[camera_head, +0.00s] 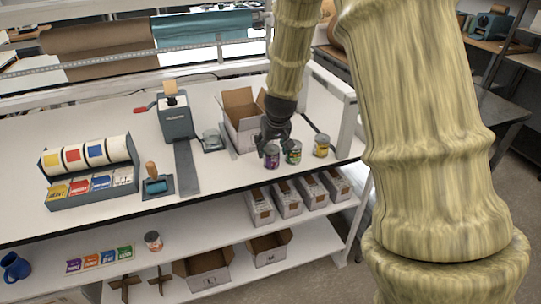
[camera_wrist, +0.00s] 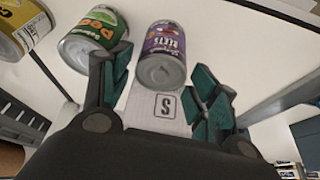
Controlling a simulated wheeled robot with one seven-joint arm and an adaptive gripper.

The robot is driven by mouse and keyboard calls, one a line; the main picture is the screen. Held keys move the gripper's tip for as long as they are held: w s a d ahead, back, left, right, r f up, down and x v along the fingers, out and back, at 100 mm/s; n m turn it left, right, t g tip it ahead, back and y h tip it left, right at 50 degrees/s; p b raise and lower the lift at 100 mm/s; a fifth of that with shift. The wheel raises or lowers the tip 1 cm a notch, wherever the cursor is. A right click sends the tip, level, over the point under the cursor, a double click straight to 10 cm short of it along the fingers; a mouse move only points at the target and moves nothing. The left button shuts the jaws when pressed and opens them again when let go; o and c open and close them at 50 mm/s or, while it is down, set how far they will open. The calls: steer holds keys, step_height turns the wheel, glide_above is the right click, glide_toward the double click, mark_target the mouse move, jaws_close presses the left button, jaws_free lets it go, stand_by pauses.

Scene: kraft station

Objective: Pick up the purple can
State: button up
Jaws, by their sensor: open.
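The purple can (camera_head: 272,157) stands on the white worktop near its front edge, leftmost of three cans. In the wrist view the purple can (camera_wrist: 165,48), with a beets label, shows between and a little beyond my two teal fingers. My gripper (camera_head: 273,143) is open and points down just above and behind the purple can, partly overlapping it in the head view. In the wrist view my gripper (camera_wrist: 163,72) has its fingers spread to either side of the can. I cannot tell whether a finger touches it.
The green can (camera_head: 294,153) stands close on the right, and the yellow can (camera_head: 321,145) stands farther right. In the wrist view one finger is close to the green can (camera_wrist: 92,40). An open cardboard box (camera_head: 240,130) is behind. The worktop (camera_head: 225,178) left of the purple can is clear.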

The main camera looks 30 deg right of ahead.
steer(key=shift+x, duration=0.85)
steer(key=shift+c, duration=0.2)
steer(key=c, duration=0.8)
steer(key=shift+r, duration=0.15)
